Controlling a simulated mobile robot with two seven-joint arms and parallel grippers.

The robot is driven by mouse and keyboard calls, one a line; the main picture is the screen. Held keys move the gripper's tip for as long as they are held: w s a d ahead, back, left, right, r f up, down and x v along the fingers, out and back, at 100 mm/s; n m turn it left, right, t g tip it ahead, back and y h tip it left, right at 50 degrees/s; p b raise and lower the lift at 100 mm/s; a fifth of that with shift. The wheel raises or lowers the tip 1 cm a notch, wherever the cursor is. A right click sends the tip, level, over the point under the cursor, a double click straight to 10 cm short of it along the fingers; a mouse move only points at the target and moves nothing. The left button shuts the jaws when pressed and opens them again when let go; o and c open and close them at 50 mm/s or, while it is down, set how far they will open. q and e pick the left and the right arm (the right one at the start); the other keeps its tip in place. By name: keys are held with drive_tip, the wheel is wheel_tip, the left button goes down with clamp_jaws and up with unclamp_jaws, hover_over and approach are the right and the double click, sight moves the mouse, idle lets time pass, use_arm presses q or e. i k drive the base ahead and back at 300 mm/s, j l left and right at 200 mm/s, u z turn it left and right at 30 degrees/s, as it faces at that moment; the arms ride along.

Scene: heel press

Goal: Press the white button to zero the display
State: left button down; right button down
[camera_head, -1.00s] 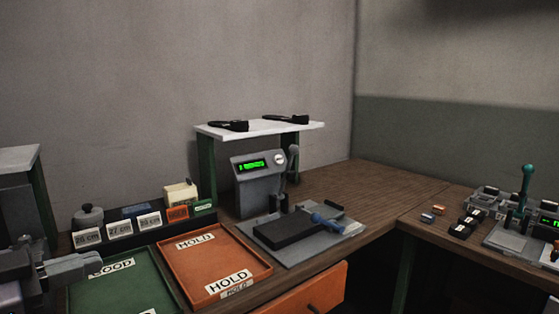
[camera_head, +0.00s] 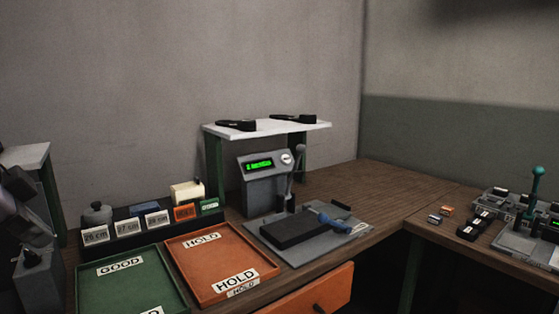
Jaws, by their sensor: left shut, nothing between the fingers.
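The grey display box (camera_head: 266,184) stands at the back of the wooden bench. Its screen (camera_head: 259,164) shows small green characters that I cannot read. The round white button (camera_head: 286,158) is on the box's upper right face, just right of the screen, with nothing in front of it. My left gripper (camera_head: 34,260) is at the far left edge, partly cut off by the frame. It is shut and empty, well away from the box and the button. My right gripper is not in view.
A lever stands beside the box, behind a grey press plate (camera_head: 346,240). A white shelf (camera_head: 310,128) carries two black shoe parts. The green GOOD tray (camera_head: 95,303) and orange HOLD tray (camera_head: 190,268) lie in front. Size-card holders stand behind them.

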sight(285, 159)
drive_tip(key=i+l+z, duration=0.45)
drive_tip(key=i+l, duration=0.5)
drive_tip(key=i+j+z, duration=0.2)
drive_tip(key=i, duration=0.2)
drive_tip(key=i+j+z, duration=0.15)
drive_tip(key=i, duration=0.25)
drive_tip(key=j, duration=0.3)
drive_tip(key=k, duration=0.05)
